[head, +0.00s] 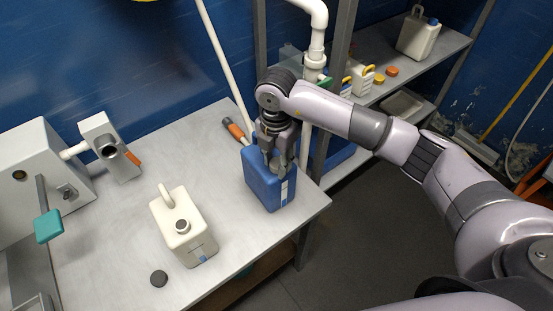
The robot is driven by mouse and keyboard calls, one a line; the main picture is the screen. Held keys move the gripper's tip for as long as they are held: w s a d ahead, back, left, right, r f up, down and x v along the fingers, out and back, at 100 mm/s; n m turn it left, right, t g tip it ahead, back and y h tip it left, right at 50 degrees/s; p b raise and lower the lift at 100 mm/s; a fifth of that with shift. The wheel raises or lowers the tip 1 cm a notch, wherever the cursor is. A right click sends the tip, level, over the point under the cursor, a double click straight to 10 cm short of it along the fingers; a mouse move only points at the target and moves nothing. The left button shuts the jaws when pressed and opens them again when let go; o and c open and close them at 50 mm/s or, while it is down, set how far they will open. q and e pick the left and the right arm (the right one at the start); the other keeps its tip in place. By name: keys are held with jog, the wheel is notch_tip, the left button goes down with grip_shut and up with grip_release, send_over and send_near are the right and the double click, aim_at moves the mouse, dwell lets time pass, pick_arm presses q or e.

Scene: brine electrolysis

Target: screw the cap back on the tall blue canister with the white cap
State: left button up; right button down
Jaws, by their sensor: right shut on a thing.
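The tall blue canister (262,188) stands upright near the right front corner of the grey table, with a pale label strip on its side. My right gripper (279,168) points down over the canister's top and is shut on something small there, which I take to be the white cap. The fingers hide the cap and the canister's mouth, so I cannot tell how the cap sits on the neck. My left gripper is not in view.
A white canister (183,232) with a handle stands left of the blue one. A dark round cap (158,278) lies in front of it. An orange-and-black handled tool (235,131) lies behind the blue canister. A white pipe (316,45) and metal shelf (455,42) stand behind.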

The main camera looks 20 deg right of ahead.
jog(key=m+p, duration=0.1)
jog(key=m, duration=0.2)
jog(key=shift+r, duration=0.2)
jog(key=shift+w+f+m, duration=0.15)
jog(key=shift+m, duration=0.75)
jog(key=c, duration=1.1)
grip_release()
jog(key=shift+o, duration=0.2)
jog(key=shift+p, duration=0.3)
jog(key=shift+r+p, duration=1.65)
jog(key=shift+r, duration=0.65)
